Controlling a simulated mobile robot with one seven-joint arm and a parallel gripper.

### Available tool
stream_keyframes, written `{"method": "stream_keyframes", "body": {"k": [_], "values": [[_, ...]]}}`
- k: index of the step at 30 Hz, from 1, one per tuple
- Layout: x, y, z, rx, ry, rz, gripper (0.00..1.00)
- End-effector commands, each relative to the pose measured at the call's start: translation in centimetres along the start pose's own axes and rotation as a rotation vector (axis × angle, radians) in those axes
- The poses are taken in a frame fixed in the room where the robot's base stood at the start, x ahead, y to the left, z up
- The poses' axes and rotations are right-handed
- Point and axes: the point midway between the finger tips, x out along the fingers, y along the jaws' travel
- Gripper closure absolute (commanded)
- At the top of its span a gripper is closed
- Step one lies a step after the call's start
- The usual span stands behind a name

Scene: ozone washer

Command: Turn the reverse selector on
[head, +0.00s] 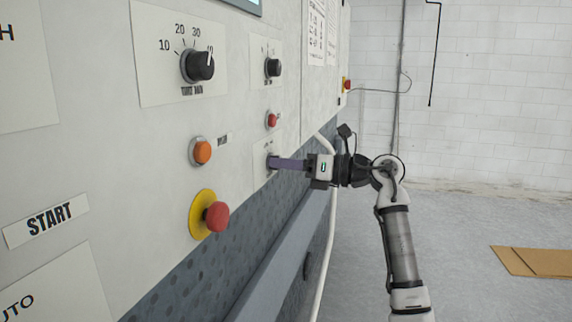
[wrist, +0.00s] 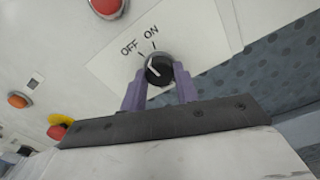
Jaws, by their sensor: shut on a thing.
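The selector is a black round knob (wrist: 159,68) on a white plate (wrist: 120,68) marked OFF and ON in the wrist view. Its white pointer mark slants up and left, toward the OFF side. My gripper (wrist: 160,78) has its purple fingers on either side of the knob, shut on it. In the head view my gripper (head: 277,163) reaches left to the panel, and its fingers mostly hide the knob. The label naming this selector cannot be read.
A red button (head: 272,120) sits just above the selector. An orange button (head: 202,152) and a red emergency stop on a yellow ring (head: 215,217) stick out to the left. A grey ledge (head: 285,255) runs below the panel.

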Motion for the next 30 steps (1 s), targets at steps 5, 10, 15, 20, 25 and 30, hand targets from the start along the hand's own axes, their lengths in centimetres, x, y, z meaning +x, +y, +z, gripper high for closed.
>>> {"method": "stream_keyframes", "body": {"k": [5,10,15,20,25,30], "values": [[-0.09,0.01,0.05,0.143,-0.002,-0.003,0.93],[-0.06,0.02,0.02,0.271,-0.004,-0.002,0.93],[-0.05,0.05,0.01,0.370,-0.005,-0.001,0.93],[-0.05,0.09,0.05,0.432,-0.007,0.000,0.93],[-0.04,0.07,0.01,0.466,-0.007,0.000,0.93],[-0.04,0.07,0.00,0.475,-0.007,0.000,0.93]]}}
